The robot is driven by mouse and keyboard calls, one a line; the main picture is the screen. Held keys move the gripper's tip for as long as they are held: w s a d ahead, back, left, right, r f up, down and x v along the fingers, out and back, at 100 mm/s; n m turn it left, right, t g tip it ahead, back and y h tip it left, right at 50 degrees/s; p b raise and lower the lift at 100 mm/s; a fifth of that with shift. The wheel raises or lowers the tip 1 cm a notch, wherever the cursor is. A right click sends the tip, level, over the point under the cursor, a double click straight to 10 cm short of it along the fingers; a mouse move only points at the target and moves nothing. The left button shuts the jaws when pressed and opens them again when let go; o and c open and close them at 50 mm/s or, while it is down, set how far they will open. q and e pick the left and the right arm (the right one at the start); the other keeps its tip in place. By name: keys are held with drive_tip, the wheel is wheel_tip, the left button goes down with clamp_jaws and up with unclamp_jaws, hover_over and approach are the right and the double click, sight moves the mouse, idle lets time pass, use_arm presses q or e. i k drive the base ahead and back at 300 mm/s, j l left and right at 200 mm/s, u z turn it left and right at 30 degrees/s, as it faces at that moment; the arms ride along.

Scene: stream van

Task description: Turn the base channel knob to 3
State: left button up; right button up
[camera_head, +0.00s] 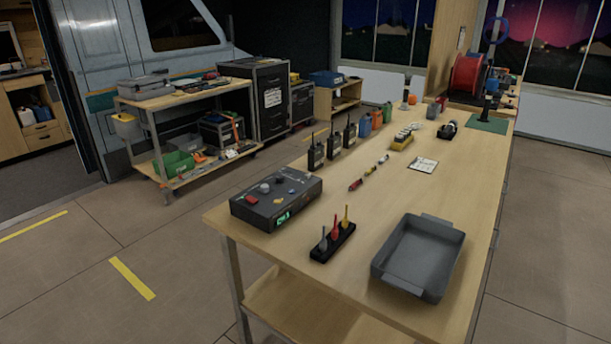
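The base unit (252,215) is a dark grey box at the near left corner of the long wooden table. Its sloped top carries several knobs and buttons: a round grey knob (264,188), a red button (251,199) and an orange-yellow knob (278,201). A small green lit display (283,218) is at its front right; its figures are too small to read surely. I cannot tell which control is the channel knob or where it points. Neither of my grippers is in view.
On the table (345,240), a black holder with three coloured tools (333,245) stands close right of the base unit. A grey tray (425,225) is further right. Several handheld radios (333,145) stand behind. Floor at the left (90,270) is clear.

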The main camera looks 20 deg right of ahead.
sight(265, 188)
drive_tip(key=i+j+z, duration=0.15)
drive_tip(key=z, duration=0.3)
drive_tip(key=i+j+z, duration=0.3)
drive_tip(key=z, duration=0.2)
